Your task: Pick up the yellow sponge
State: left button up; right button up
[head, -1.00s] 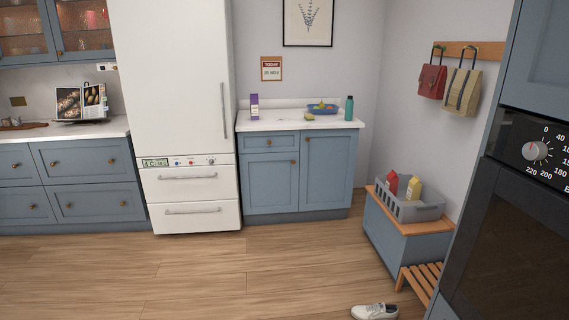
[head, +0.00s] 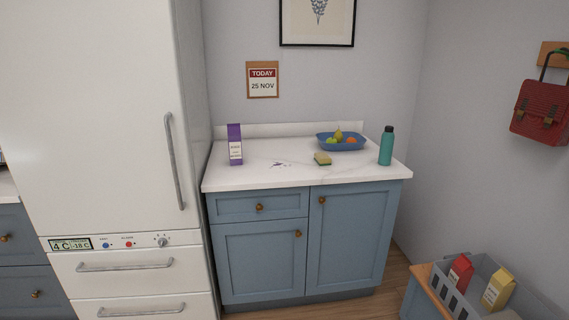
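The yellow sponge (head: 323,159) is small, with a darker lower side. It lies on the white countertop (head: 230,178) of the blue cabinet, in front of the blue fruit bowl (head: 342,146). Neither of my grippers shows in the head view.
A purple carton (head: 235,145) stands at the counter's left and a teal bottle (head: 386,146) at its right. Purple spots (head: 280,164) mark the countertop between carton and sponge. The tall white fridge (head: 100,130) borders the counter on the left. A grey crate (head: 478,275) with cartons is at lower right.

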aim_at(321, 158)
jog(key=i, duration=1.15)
jog(key=i+j+z, duration=0.1)
jog(key=i, duration=1.05)
